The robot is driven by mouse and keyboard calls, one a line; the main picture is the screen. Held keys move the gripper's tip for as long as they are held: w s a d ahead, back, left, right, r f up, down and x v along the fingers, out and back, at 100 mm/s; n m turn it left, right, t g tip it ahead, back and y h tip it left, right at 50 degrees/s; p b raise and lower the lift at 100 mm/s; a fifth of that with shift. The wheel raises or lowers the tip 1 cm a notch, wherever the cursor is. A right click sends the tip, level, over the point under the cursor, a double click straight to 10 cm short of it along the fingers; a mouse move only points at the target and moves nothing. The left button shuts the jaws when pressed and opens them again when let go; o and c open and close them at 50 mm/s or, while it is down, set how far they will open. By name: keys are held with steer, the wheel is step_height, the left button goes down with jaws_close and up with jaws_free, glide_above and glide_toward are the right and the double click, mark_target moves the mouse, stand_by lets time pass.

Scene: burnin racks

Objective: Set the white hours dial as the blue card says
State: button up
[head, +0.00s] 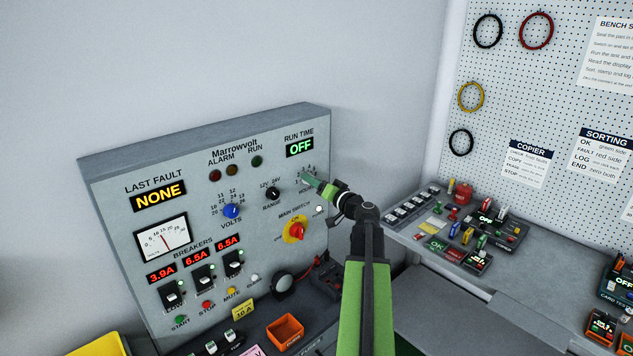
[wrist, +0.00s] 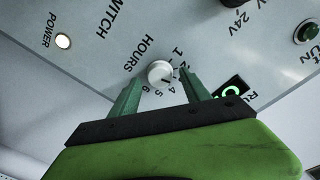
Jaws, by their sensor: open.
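The white hours dial (wrist: 160,73) is on the grey panel, with HOURS lettering and small numbers around it in the wrist view. A small dark mark shows at its lower right, but I cannot tell which number it points to. My gripper (wrist: 160,84) is open, with one green finger on each side of the dial; I cannot tell whether either touches it. In the head view my gripper (head: 312,182) is at the panel's right side and hides the dial. The RUN TIME display (head: 299,147) reads OFF. I cannot make out a blue card.
The panel (head: 110,170) also carries a black range knob (head: 272,193), a blue volts knob (head: 231,211), a red main switch (head: 296,231) and several breakers. Below are an orange bin (head: 285,333) and a yellow card (head: 243,309). A cluttered bench stands to the right.

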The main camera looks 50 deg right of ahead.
steer(key=shift+w, duration=0.25)
steer(key=shift+c, duration=0.3)
jaws_close()
steer(key=m, duration=0.6)
steer(key=m+y+p, duration=0.1)
steer(key=m, duration=0.6)
steer(key=shift+d+g, duration=0.1)
steer(key=shift+g, duration=0.2)
steer(key=shift+m+p, duration=0.3)
steer(key=shift+m, duration=0.1)
